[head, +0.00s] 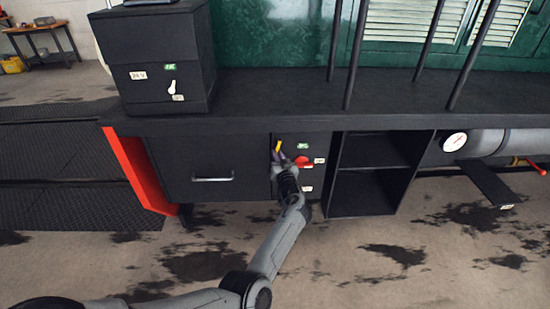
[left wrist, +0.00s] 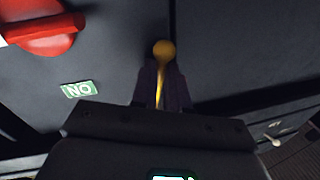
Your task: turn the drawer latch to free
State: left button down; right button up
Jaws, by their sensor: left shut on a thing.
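The drawer latch (head: 278,146) shows as a small yellow lever at the seam between the drawer front (head: 170,165) and the switch panel to its right. In the left wrist view its round yellow knob (left wrist: 164,49) sticks out past the fingertips, and its thin stem runs between them. My left gripper (head: 283,157) is shut on the latch; in the left wrist view the dark fingers (left wrist: 162,82) lie on both sides of the stem. The drawer's grey bar handle (head: 213,179) is left of the gripper. The latch's pivot is hidden. My right gripper is not in view.
A red rotary switch (head: 302,162) sits on the panel close to the gripper, with a green label (left wrist: 78,89) near it. An open shelf (head: 370,190) is to the right, then a pressure gauge (head: 454,142). A black box (head: 165,90) stands on the deck above the drawer.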

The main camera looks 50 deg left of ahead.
pick_arm(q)
jog(key=n, duration=0.1)
jog(key=w+n, duration=0.1)
jog(key=shift+d+f+n+h, duration=0.4)
jog(key=shift+f, duration=0.1)
jog(key=c, duration=1.4)
grip_release()
jog(key=shift+o, duration=1.4)
jog(key=shift+r, duration=0.25)
